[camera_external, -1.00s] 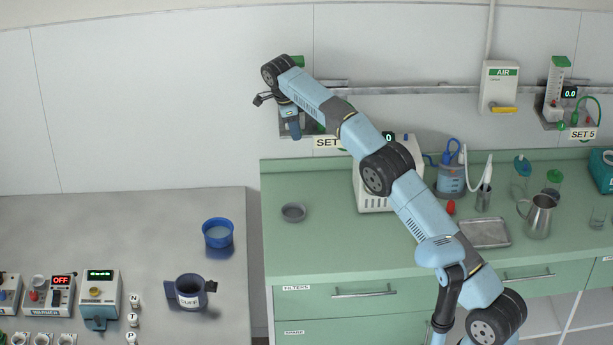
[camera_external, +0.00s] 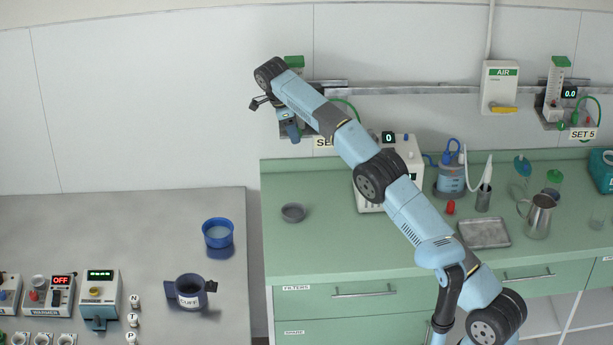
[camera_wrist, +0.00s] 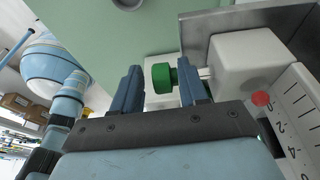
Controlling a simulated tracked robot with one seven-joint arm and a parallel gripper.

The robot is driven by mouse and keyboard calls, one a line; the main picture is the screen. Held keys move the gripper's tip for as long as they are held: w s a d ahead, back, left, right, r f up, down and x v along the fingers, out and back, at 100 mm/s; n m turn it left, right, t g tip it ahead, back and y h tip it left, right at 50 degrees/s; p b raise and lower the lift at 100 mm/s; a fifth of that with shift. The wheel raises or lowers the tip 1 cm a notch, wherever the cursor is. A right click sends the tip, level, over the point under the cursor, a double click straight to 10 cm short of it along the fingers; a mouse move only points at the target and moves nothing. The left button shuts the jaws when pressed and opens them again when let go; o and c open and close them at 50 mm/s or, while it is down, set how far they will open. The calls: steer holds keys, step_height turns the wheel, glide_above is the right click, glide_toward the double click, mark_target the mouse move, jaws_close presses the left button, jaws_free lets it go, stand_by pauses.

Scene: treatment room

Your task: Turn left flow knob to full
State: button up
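The green flow knob (camera_wrist: 163,77) sits on a stem from a white block (camera_wrist: 247,64) in the wrist view. My gripper (camera_wrist: 159,70) is open, with its two blue fingers on either side of the knob. A gap shows by the left finger; the right finger is very near the knob, and I cannot tell if it touches. In the external view my gripper (camera_external: 286,120) is at the left flow set, whose green top (camera_external: 294,62) shows above my arm. My arm hides this knob there.
A wall rail (camera_external: 420,89) runs behind my arm. A second flow set (camera_external: 553,92) and an AIR box (camera_external: 499,87) are to the right. The green counter (camera_external: 320,240) below holds a grey dish (camera_external: 293,212) and a white device (camera_external: 408,160). A red ball (camera_wrist: 261,99) shows near the scale.

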steer(key=shift+w+d+r, duration=0.1)
steer(key=shift+d+r, duration=0.05)
steer(key=shift+d+y, duration=0.1)
steer(key=shift+y, duration=0.2)
